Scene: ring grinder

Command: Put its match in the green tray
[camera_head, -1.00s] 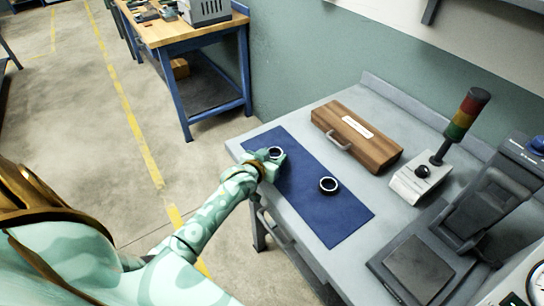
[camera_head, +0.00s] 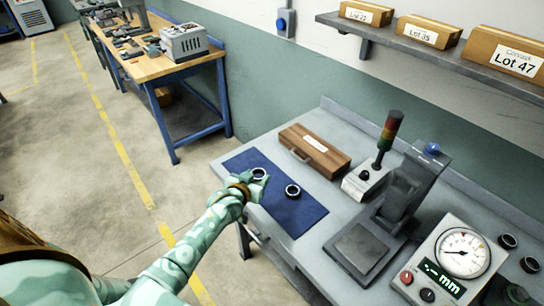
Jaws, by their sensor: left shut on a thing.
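My left gripper (camera_head: 257,180) is at the left part of the blue mat (camera_head: 305,213) on the grey bench. It is shut on a dark ring (camera_head: 259,172) with a pale inner edge; I cannot tell whether the ring still touches the mat. A second, similar ring (camera_head: 292,191) lies flat on the mat, to the right of the gripper and apart from it. More dark rings (camera_head: 507,241) lie at the bench's right side, partly cut by the picture edge. I see no green tray. My right gripper is out of view.
A wooden case (camera_head: 316,150) lies behind the mat. A signal light (camera_head: 389,130), a black press-like stand (camera_head: 401,195) and a dial gauge (camera_head: 462,254) reading "-.-- mm" stand to the right. Boxes labelled by lot, including Lot 47 (camera_head: 507,52), sit on the shelf (camera_head: 420,53).

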